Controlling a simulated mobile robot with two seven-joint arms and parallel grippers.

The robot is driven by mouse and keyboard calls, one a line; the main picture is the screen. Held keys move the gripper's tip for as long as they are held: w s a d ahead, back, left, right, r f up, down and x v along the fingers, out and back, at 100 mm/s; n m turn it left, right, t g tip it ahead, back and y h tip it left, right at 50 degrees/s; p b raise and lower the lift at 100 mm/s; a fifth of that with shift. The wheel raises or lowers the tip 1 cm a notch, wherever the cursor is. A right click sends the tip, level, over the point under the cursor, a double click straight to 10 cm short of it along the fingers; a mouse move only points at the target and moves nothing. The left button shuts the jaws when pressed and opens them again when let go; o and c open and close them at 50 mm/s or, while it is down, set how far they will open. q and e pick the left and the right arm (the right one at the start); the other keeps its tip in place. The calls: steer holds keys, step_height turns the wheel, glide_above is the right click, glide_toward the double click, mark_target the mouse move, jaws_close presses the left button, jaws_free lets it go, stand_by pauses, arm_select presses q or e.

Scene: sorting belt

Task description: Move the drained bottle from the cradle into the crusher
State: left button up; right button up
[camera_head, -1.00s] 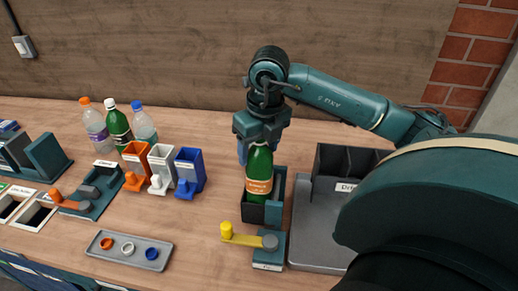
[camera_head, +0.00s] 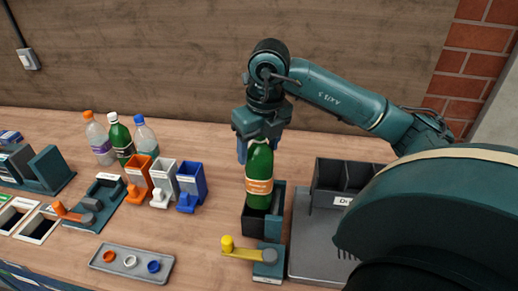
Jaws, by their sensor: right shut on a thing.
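My right gripper (camera_head: 262,128) is shut on the upper end of a green bottle (camera_head: 260,165) with an orange label. It holds the bottle upright over a dark open-topped holder with a teal side (camera_head: 254,222). The bottle's lower end is at the holder's opening; I cannot tell whether it is fully clear of the rim. A teal base (camera_head: 268,269) with a yellow-ended lever (camera_head: 246,252) sits just in front of this holder. No label I can read names the cradle or the crusher. My left gripper is out of view.
Several bottles (camera_head: 120,140) stand at the back left, behind orange, white and blue bins (camera_head: 191,183). A grey tray (camera_head: 110,268) holds coloured rings. A black divided box (camera_head: 328,185) stands on a grey panel at right. Bare tabletop lies left of the holder.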

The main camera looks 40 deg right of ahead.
steer(key=shift+r, duration=2.55)
steer(key=shift+f, duration=0.1)
steer(key=shift+c, duration=0.3)
